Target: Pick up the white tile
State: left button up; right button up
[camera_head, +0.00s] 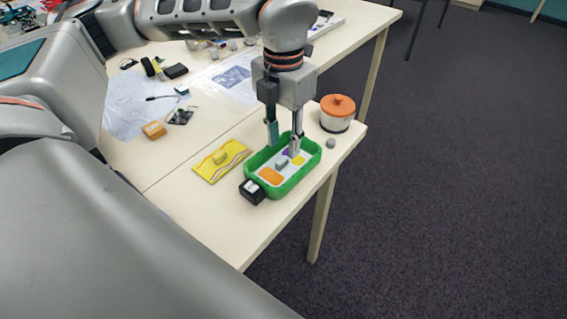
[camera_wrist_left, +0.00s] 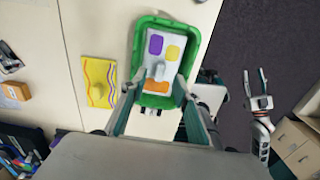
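The white tile (camera_head: 289,171) lies in a green tray (camera_head: 302,177) near the table's corner. It bears purple, yellow and orange patches and a grey knob (camera_head: 281,163). The tile (camera_wrist_left: 164,61) and tray (camera_wrist_left: 138,48) also show in the left wrist view. My left gripper (camera_head: 284,140) points down over the tray, fingers apart, with nothing between them that I can see held.
A yellow tile (camera_head: 222,159) with a knob lies left of the tray. A black block (camera_head: 252,192) touches or nearly touches the tray's near end. An orange-lidded jar (camera_head: 337,114) and a small grey piece (camera_head: 331,143) stand to the right, near the table edge.

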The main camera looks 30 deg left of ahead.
aim_at(283, 158)
pick_arm(q)
notch_tip(283, 158, down, 4)
jog(key=shift+f, duration=0.15)
grip_shut()
dwell(0.3)
